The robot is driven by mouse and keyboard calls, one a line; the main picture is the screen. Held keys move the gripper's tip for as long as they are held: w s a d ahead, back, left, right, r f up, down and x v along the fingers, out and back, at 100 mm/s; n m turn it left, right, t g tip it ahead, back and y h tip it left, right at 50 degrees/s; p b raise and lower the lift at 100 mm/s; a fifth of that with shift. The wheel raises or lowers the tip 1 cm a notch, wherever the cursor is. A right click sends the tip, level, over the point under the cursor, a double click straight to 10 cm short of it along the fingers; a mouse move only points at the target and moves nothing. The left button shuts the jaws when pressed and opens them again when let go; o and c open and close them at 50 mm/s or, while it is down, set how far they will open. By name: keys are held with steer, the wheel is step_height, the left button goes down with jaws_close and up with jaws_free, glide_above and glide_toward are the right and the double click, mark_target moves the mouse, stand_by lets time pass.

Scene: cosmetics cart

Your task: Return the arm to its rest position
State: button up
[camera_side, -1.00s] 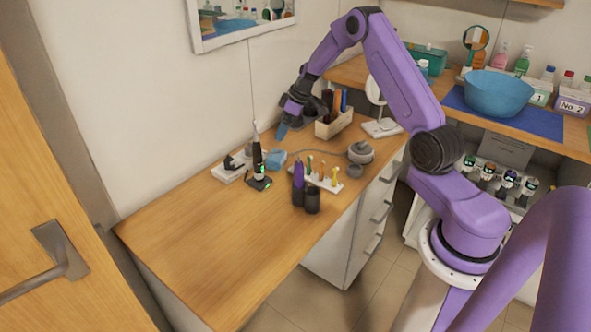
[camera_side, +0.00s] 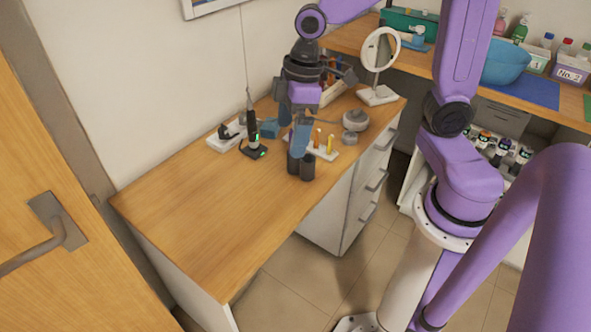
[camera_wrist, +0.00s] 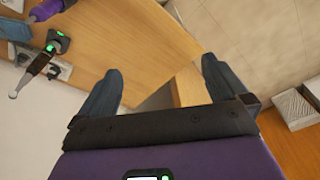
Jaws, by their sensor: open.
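My gripper (camera_side: 300,142) hangs above the wooden desk (camera_side: 200,215), with its fingers pointing down in front of the small holders. It is open and empty. In the wrist view, the two blue-grey fingers of my gripper (camera_wrist: 163,88) stand wide apart with nothing between them. A pair of dark cups (camera_side: 307,168) stands just below the visible finger in the side view; I cannot tell the height gap. The other finger is mostly hidden there.
A black trimmer (camera_side: 252,130) stands upright on a dock, with a blue item (camera_side: 269,128) behind it. A white holder (camera_side: 325,154) carries small coloured items. A round mirror (camera_side: 380,48) stands farther back. The desk's front left is clear.

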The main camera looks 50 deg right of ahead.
steer(key=s+d+n+h, duration=0.1)
steer(key=s+d+n, duration=0.15)
steer(key=s, duration=1.35)
steer(key=w+d+f+m, duration=0.2)
steer(key=w+m, duration=0.2)
steer(key=w, duration=0.6)
steer(key=w+d+f+m+g, duration=0.1)
steer(key=w+d+m, duration=0.2)
steer(key=w+d, duration=0.3)
steer(key=w+d+f+m, duration=0.2)
steer(key=w+d, duration=0.4)
steer(key=d, duration=0.1)
steer(key=w+d+f+m, duration=0.1)
steer(key=d+m, duration=0.1)
steer(key=d, duration=0.4)
steer(key=w+d+f+m, duration=0.1)
steer(key=d+f+m, duration=0.1)
steer(key=d, duration=0.5)
steer(key=shift+h, duration=0.4)
steer(key=f, duration=0.9)
steer(key=shift+s+a+f, duration=0.1)
steer(key=shift+a+f, duration=0.15)
steer(key=shift+f, duration=0.05)
steer(key=shift+r, duration=0.15)
